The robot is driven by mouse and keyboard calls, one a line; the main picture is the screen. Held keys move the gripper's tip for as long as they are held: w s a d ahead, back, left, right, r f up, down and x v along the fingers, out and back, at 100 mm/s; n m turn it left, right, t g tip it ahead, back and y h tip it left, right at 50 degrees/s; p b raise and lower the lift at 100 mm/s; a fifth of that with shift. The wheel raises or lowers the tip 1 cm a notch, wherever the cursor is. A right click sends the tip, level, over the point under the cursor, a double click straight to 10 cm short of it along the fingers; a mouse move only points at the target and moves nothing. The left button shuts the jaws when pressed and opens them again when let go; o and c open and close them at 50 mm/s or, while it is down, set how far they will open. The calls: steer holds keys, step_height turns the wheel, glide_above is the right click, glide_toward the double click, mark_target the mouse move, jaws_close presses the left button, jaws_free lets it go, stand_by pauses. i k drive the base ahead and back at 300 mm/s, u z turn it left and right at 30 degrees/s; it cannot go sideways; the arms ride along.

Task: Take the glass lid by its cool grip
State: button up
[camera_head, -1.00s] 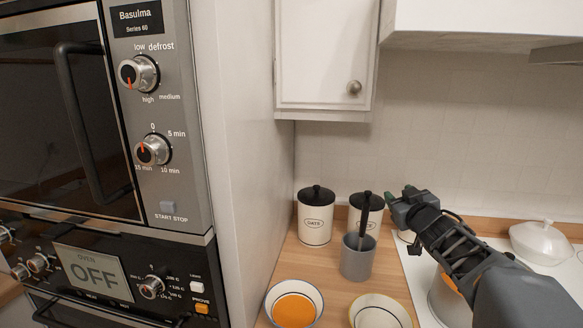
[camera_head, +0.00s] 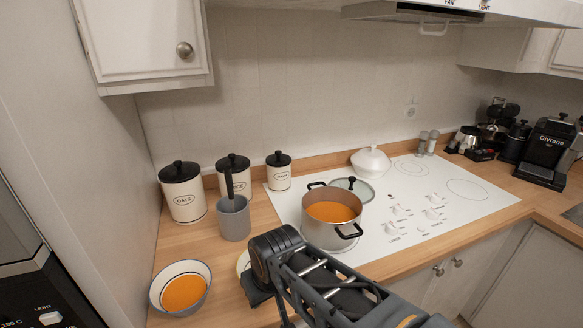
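The glass lid (camera_head: 362,193) has a clear disc, a dark rim and a small black knob (camera_head: 351,181). It lies on the white cooktop just behind the steel pot (camera_head: 331,228), which hides its near part. The pot has black handles, stands uncovered and holds orange soup. My gripper (camera_head: 262,290) is at the lower middle, in front and to the left of the pot, apart from the lid. Its fingers point away from the camera and are mostly hidden, so I cannot tell their opening.
A white lidded dish (camera_head: 371,162) stands behind the glass lid. Several black-lidded canisters (camera_head: 183,195) and a grey utensil holder (camera_head: 233,220) stand left. A bowl of orange soup (camera_head: 180,287) is at lower left. The cooktop's right side (camera_head: 470,208) is mostly clear.

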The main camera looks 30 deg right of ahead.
mark_target(366, 193)
steer(key=k, duration=1)
steer(key=z, duration=2.35)
steer(key=i, duration=1.3)
steer(key=u, duration=1.95)
